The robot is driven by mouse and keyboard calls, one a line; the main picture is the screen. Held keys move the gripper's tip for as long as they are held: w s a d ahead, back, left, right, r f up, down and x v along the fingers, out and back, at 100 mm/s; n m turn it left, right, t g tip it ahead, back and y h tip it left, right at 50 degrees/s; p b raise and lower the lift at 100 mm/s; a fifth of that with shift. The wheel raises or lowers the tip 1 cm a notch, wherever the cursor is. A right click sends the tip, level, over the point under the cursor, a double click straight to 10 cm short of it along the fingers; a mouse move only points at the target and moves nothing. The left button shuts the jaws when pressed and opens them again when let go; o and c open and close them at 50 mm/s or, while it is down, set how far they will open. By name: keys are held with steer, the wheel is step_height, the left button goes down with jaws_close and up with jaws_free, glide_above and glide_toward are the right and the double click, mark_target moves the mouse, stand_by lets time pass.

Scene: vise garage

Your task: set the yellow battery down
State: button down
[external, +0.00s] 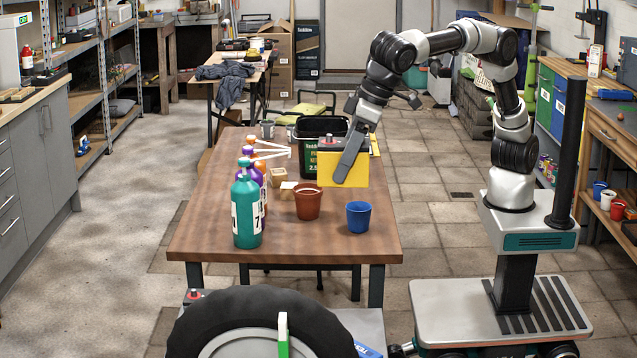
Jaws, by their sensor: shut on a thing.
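The yellow battery (357,168) has a dark top and shows in the external view above the right side of the wooden table (190,240). My gripper (345,168) is shut on the battery, with one grey finger lying across its front face. The finger hides part of that face. The battery looks upright. I cannot tell whether its underside is clear of the tabletop or touching it, as no gap shows plainly.
A blue cup (358,217) and a brown pot (307,202) stand in front of the battery. Teal and purple bottles (247,215) line the table's left side. A dark green bin (309,155) stands behind the battery. The table's front right corner is clear.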

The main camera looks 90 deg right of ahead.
steer(key=w+d+m+g+h+p, duration=0.15)
steer(key=w+d+m, duration=0.25)
steer(key=d, duration=1.1)
steer(key=w+d+m+h+p, duration=0.2)
steer(key=w+d+m, duration=0.15)
steer(key=d, duration=1.25)
steer(key=s+d+m+g+p, duration=0.1)
steer(key=s+d+m, duration=0.25)
steer(key=d, duration=0.65)
steer(key=s+d+m+g+p, duration=0.1)
steer(key=s+d+m, duration=0.3)
steer(key=d, duration=0.6)
steer(key=s+d+m+g+p, duration=0.15)
steer(key=s+d, duration=0.35)
steer(key=d, duration=0.6)
steer(key=shift+m+t+h, duration=0.3)
steer(key=shift+m+h, duration=0.05)
steer(key=shift+m, duration=0.1)
steer(key=f+b, duration=0.1)
steer(key=f, duration=2.2)
steer(key=shift+s+a+b, duration=0.2)
steer(key=shift+b, duration=0.15)
steer(key=shift+f+b, duration=0.4)
steer(key=shift+f, duration=1.95)
